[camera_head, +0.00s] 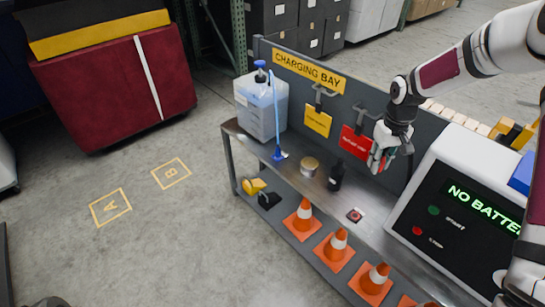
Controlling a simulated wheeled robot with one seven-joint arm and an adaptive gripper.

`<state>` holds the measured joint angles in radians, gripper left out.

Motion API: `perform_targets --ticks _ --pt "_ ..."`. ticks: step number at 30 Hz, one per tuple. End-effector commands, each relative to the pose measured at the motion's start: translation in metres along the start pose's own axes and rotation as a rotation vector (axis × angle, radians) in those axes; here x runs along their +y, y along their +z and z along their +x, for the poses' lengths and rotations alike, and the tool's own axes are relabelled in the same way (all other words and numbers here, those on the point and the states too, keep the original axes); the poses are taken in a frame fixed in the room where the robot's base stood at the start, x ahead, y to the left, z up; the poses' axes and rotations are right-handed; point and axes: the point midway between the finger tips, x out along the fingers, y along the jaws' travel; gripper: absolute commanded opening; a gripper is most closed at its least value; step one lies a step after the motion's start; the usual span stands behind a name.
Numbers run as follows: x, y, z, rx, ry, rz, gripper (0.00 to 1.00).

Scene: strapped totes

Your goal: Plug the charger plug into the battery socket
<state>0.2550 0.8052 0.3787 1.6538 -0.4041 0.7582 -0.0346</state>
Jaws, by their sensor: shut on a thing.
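My gripper (377,168) is over the right part of the steel bench, in front of the grey backboard. It is shut on a small red and dark piece (389,160), mostly hidden by the fingers; it may be the charger plug, but I cannot tell for sure. The white charger (448,150) stands on the bench to the right, with a black screen (450,215) reading "NO BATTE…", its end cut by my arm. I cannot make out a battery socket.
On the bench (315,187) are a jug (262,110), a tin (309,167), a dark bottle (336,177) and a red-black button (355,215). Orange cones (337,245) line the lower shelf. Floor squares A and B are clear.

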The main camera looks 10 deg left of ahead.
Motion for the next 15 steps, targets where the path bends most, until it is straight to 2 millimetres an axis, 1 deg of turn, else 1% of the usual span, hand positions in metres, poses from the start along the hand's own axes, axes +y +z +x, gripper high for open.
perform_targets --ticks 1,6,10,12,15 --pt "-0.004 0.013 -0.023 0.001 0.0 0.046 0.0" --pt "-0.011 0.032 -0.066 0.001 -0.002 0.197 0.0" --pt "-0.014 0.043 -0.087 -0.001 -0.003 0.283 0.0" --pt "-0.015 0.047 -0.094 -0.001 -0.004 0.314 0.0" --pt "-0.016 0.05 -0.099 -0.001 -0.004 0.34 0.0"
